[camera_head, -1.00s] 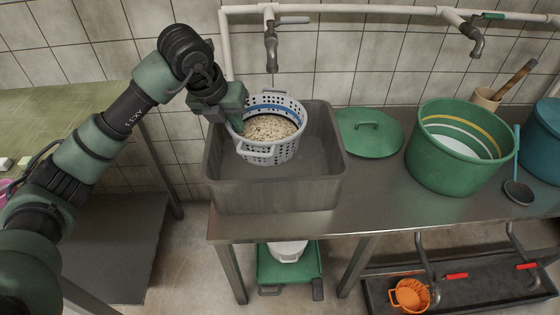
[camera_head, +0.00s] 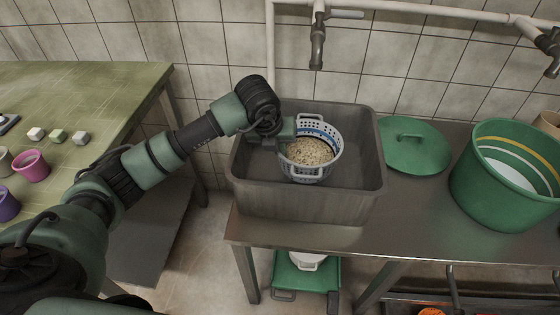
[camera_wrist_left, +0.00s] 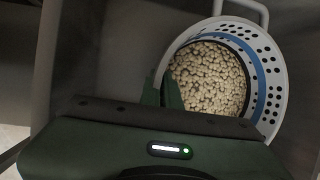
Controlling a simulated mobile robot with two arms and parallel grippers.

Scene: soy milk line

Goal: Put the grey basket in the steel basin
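The grey basket (camera_head: 325,164) is a light, perforated round colander with a blue band inside, and it holds pale beans (camera_head: 309,151). It sits upright inside the steel basin (camera_head: 300,206), mostly below the rim. I cannot tell whether its bottom touches the basin floor. My left gripper (camera_head: 284,139) is at the basket's left side. In the left wrist view, its two close fingers (camera_wrist_left: 161,92) straddle the basket's rim (camera_wrist_left: 188,38), one inside and one outside, and appear shut on the wall. My right gripper is out of view.
A green lid (camera_head: 412,150) lies right of the basin, beside a large green tub (camera_head: 500,200). A tap (camera_head: 317,45) hangs above the basin's back edge. A green table (camera_head: 75,90) with cups and small blocks stands at the left.

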